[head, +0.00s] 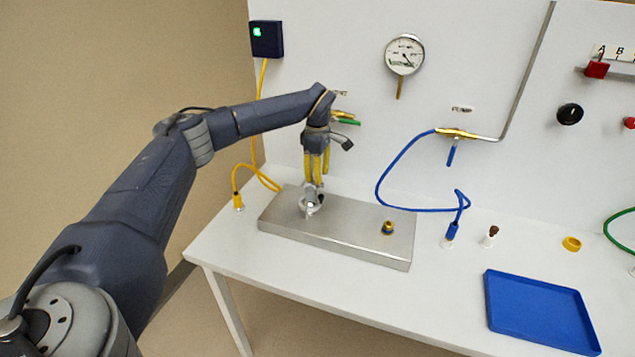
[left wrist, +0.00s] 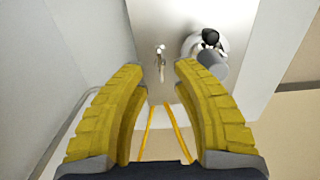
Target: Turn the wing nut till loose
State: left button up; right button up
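A small shiny metal piece (left wrist: 160,62), which looks like the wing nut, stands on the grey metal plate (left wrist: 172,20) in the left wrist view. It lies beyond and between the two yellow fingertips, touching neither. In the head view I cannot pick it out near the fingers. My left gripper (head: 315,184) points down over the left part of the plate (head: 345,232). In the left wrist view its fingers (left wrist: 158,72) are apart, with nothing between them. My right gripper is in neither view.
A pale round fitting (head: 309,207) with a black knob sits close by the left fingers. A brass and blue fitting (head: 388,228) is on the plate's right. A blue tray (head: 540,312) and a yellow ring (head: 571,243) lie farther right. The wall carries a gauge (head: 404,54).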

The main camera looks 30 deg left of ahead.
pick_arm(q)
jog(key=shift+f, duration=1.5)
grip_shut()
